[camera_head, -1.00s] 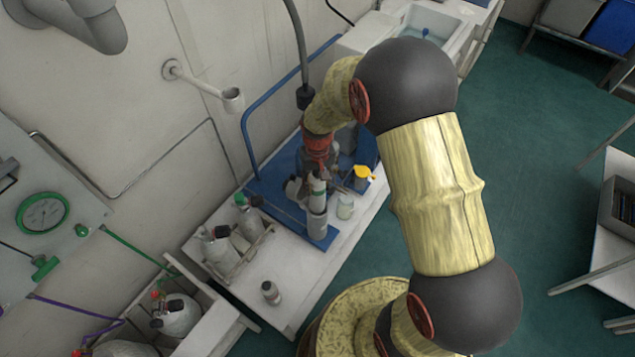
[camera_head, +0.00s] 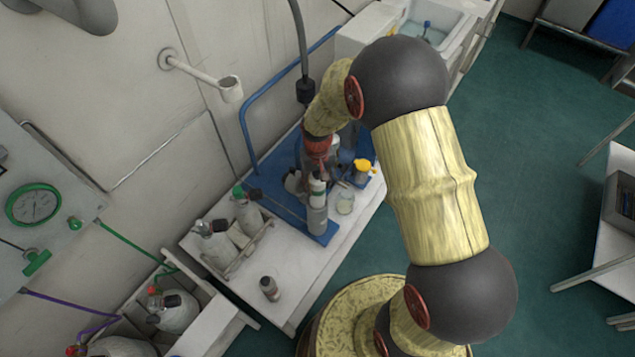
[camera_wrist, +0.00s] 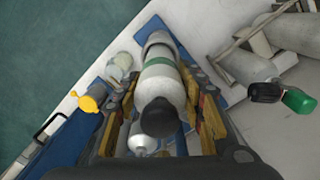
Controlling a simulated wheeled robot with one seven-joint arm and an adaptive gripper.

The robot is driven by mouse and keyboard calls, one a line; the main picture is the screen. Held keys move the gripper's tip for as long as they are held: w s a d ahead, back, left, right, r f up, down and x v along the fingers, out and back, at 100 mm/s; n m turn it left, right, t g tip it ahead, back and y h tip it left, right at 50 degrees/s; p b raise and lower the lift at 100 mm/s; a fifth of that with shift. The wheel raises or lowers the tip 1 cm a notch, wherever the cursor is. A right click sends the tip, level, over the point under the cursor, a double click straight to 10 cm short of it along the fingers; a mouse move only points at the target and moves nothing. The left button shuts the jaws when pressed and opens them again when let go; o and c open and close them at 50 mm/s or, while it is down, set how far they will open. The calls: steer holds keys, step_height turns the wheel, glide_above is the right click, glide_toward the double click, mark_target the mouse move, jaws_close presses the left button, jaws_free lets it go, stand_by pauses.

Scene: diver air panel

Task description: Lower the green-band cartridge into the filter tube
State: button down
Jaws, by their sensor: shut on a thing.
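The green-band cartridge (camera_wrist: 160,85) is a white cylinder with a green band and a dark rounded near end. My gripper (camera_wrist: 160,108) is shut on it, one finger on each side. In the head view, the cartridge (camera_head: 318,187) hangs below my gripper (camera_head: 313,172), roughly upright. The grey filter tube (camera_head: 317,220) stands on a blue base directly beneath it. In the wrist view, the tube's rim (camera_wrist: 158,36) shows beyond the cartridge's far end. The cartridge's lower end appears at the tube's mouth; I cannot tell whether it is inside.
A glass jar (camera_head: 345,203) and a yellow-topped item (camera_head: 364,166) stand close right of the tube. Grey cylinders (camera_head: 246,215) lie in a rack to the left. A small dark-topped bottle (camera_head: 270,288) stands on the white bench's clear front. A blue rail (camera_head: 246,128) runs behind.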

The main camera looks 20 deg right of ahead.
steer(key=shift+f+b, duration=1.1)
steer(key=shift+f, duration=1.15)
steer(key=shift+f+b, duration=1.7)
steer(key=shift+f, duration=1.05)
steer(key=c, duration=1.1)
jaws_free()
steer(key=shift+f, duration=0.15)
steer(key=shift+o, duration=0.2)
steer(key=shift+r, duration=0.6)
step_height(320, 180, up, 11)
steer(key=shift+f, duration=0.1)
